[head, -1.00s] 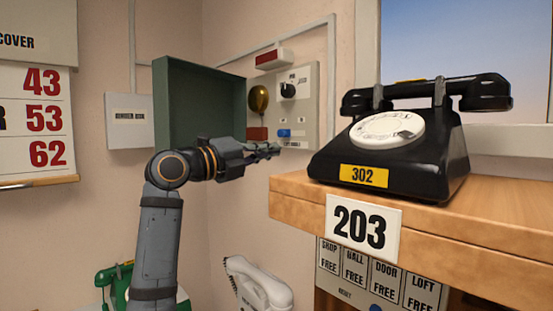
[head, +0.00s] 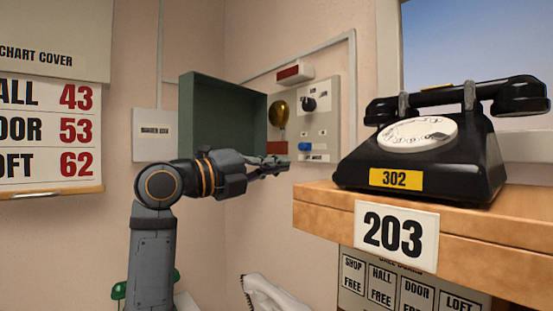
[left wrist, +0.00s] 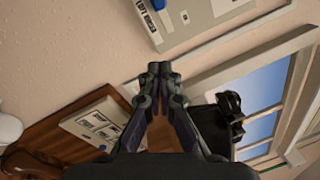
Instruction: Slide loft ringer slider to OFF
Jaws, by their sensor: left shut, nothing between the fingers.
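A pale control panel (head: 322,118) is on the back wall, with a dark round knob (head: 309,104) and a small blue slider piece (head: 305,147) near its bottom. The panel's lower end (left wrist: 185,22) and the blue piece (left wrist: 158,4) show at the top of the left wrist view. My left gripper (head: 285,168) is shut and empty. Its fingertips (left wrist: 159,68) are below and left of the blue piece in the head view and look apart from the panel. My right gripper is out of view.
A black dial phone (head: 420,145) stands on a wooden shelf (head: 460,240) to the right. A green open box (head: 222,115) and a gold bell (head: 278,114) are left of the panel.

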